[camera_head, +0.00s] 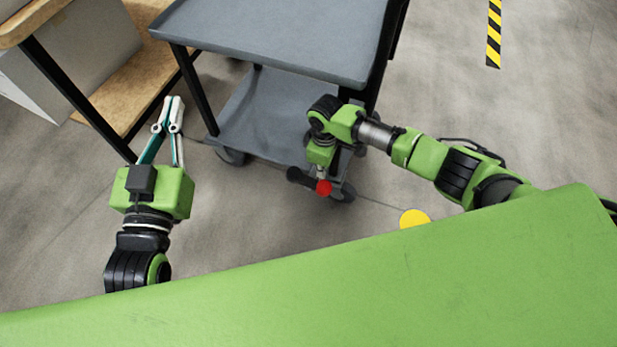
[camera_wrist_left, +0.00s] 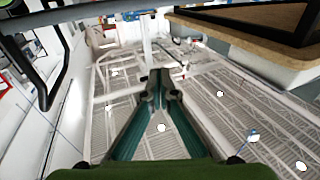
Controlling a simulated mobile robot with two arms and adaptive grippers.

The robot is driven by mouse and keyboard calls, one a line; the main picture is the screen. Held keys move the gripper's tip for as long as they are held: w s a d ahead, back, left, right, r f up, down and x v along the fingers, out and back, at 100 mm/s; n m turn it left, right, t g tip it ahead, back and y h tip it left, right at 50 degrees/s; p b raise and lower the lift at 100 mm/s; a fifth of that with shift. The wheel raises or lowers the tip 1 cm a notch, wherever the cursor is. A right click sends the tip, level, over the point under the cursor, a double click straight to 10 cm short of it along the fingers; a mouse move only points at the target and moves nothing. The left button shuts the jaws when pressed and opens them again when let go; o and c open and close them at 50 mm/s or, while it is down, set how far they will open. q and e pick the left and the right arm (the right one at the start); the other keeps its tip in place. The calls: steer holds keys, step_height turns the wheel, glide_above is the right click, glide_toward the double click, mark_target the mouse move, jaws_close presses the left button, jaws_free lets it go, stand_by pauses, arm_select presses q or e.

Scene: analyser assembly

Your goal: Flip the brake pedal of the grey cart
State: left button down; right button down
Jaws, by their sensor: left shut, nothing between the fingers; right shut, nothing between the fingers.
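The grey cart (camera_head: 262,30) stands at the top middle of the head view, with a lower shelf and black caster wheels. A red part (camera_head: 323,187), which looks like the brake pedal, sits by the wheel at the cart's near right corner. My right gripper (camera_head: 320,171) points down just above the red part. Its fingers are mostly hidden, and I cannot tell whether they touch it. My left gripper (camera_head: 173,103) is shut and empty, left of the cart; its fingertips meet in the left wrist view (camera_wrist_left: 158,76).
A wood-topped table (camera_head: 30,20) with black legs stands left of the cart, close to my left gripper. A pale box (camera_head: 90,45) is beneath it. A yellow disc (camera_head: 414,218) and black-yellow tape (camera_head: 494,35) mark the floor. Floor right of the cart is clear.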

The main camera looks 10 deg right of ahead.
steer(key=shift+r+p, duration=0.35)
arm_select(q)
step_height(320, 180, down, 7)
steer(key=s+a+g+y, duration=0.1)
steer(key=g, duration=0.2)
steer(key=shift+a+g+p, duration=0.15)
steer(key=shift+g+p, duration=0.15)
steer(key=shift+g, duration=0.1)
arm_select(e)
steer(key=shift+r, duration=0.25)
arm_select(q)
steer(key=shift+s, duration=0.1)
arm_select(e)
steer(key=shift+a, duration=0.1)
